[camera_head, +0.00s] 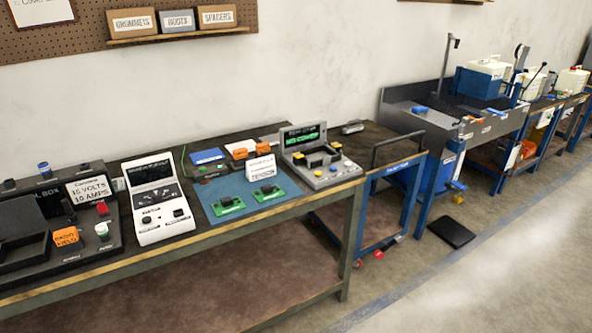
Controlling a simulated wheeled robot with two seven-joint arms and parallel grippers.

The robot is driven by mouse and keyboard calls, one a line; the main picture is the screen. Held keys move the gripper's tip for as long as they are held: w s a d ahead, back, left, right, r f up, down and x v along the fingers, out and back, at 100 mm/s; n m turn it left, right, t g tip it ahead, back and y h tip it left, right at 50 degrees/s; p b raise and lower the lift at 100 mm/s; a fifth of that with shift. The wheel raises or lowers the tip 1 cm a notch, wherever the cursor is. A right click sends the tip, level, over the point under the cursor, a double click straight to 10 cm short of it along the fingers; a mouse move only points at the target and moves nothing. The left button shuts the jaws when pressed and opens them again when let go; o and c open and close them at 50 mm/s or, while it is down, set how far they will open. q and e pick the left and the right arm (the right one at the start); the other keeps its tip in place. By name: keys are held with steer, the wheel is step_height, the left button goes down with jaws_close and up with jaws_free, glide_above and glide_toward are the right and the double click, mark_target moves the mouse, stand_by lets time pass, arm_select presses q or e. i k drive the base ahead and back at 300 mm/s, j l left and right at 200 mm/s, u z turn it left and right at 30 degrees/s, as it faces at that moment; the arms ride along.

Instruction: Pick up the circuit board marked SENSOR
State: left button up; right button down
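Two green circuit boards lie on a blue mat (210,192) on the long workbench. The left board (229,204) is near the mat's front edge. The right board (267,192) lies just in front of a white lettered card or box (261,170). Each board carries darker parts. Any marking on them is too small to read, so I cannot tell which is marked SENSOR. Neither of my grippers is in view.
A white console (158,205) stands left of the mat and a grey tester (316,160) with a green-lit display stands right. A black case (65,212) is at far left. A cart (388,176) stands past the bench's right end.

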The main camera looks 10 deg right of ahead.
mark_target(228, 205)
steer(key=i+j+z, duration=0.45)
steer(key=i+j, duration=0.5)
steer(key=j, duration=0.1)
